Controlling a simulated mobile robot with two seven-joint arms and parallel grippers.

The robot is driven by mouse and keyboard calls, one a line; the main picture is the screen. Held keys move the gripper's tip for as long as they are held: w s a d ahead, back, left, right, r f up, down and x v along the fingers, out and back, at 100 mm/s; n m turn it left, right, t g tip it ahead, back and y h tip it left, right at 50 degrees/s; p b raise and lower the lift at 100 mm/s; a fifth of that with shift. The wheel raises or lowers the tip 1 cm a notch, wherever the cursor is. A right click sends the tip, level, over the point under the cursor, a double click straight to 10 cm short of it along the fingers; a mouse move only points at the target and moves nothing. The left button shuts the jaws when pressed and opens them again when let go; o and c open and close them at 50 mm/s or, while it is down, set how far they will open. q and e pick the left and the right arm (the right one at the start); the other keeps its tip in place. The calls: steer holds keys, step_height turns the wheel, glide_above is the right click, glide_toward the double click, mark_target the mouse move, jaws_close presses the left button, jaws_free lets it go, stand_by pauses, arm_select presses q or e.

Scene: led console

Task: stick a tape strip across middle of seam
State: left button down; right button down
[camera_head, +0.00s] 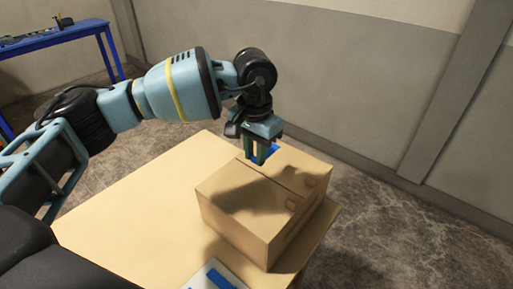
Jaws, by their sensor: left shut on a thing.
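A closed cardboard box (237,205) stands on the table, with a thin dark seam (285,185) running across its top. My left gripper (260,160) is over the far part of the box top, by the seam's far end, with its fingers pointing down. It is shut on a bright blue tape strip (272,151), which is partly hidden by the fingers. I cannot tell whether the strip touches the box. A white board (206,277) with blue strip on it lies at the table's near edge, cut off by the frame. My right gripper is not in view.
The wooden table (130,215) is bare to the left of the box. The box stands close to the table's right edge. A blue workbench (55,34) with small items stands at the far left, and a grey wall is behind.

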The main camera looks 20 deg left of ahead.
mark_target(255, 185)
arm_select(q)
steer(key=shift+f, duration=1.25)
steer(key=shift+w+f+b, duration=0.1)
steer(key=shift+f+b, duration=0.4)
steer(key=shift+f, duration=1.35)
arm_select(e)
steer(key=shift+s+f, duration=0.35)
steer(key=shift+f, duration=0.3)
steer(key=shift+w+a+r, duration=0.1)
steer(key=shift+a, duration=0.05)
arm_select(q)
steer(key=shift+f, duration=0.4)
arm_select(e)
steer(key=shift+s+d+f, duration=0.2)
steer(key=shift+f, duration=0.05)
arm_select(q)
steer(key=shift+f+b, duration=0.35)
steer(key=shift+f, duration=0.1)
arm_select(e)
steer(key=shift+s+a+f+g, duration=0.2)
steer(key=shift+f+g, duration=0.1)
arm_select(q)
steer(key=shift+f, duration=0.15)
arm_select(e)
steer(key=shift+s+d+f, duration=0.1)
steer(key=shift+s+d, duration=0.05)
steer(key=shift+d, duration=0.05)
